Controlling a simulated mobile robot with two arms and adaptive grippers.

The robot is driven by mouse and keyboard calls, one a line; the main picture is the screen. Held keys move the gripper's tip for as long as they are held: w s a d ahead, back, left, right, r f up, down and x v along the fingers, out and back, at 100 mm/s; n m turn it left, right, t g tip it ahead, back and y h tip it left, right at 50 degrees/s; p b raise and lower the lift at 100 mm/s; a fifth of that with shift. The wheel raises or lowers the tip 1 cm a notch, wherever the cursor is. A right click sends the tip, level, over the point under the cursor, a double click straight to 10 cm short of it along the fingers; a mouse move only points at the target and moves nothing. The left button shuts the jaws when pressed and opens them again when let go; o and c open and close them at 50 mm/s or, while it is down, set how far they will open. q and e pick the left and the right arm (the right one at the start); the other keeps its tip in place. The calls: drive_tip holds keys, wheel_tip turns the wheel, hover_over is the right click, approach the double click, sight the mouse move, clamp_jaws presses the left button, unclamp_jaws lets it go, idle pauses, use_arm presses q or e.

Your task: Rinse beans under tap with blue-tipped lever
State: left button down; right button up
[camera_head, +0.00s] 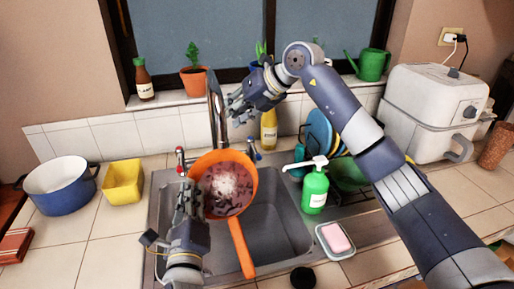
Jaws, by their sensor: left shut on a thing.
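An orange colander (238,207) with dark red beans (215,203) is over the sink, its handle pointing to the front. A whitish patch like splashing water lies on the beans under the tap (216,115). My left gripper (190,190) is shut on the colander at its left rim. The blue-tipped lever (256,153) is right of the tap, partly beside the colander's rim; a red-tipped lever (180,156) is on the left. My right gripper (236,106) is empty with fingers spread, above the blue-tipped lever and right of the tap.
The steel sink (275,225) has free room at right. A yellow bottle (269,132) stands behind. A blue pot (62,190) and yellow container (122,182) are left.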

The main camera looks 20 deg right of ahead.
drive_tip(key=d+f+h, duration=0.2)
drive_tip(key=h, duration=0.1)
drive_tip(key=m+g+h, duration=0.1)
drive_tip(key=g+h, duration=0.1)
drive_tip(key=h, duration=0.2)
approach(257, 150)
drive_tip(key=x, duration=0.8)
drive_tip(key=shift+a+f, duration=0.1)
drive_tip(key=shift+f, duration=0.1)
clamp_jaws()
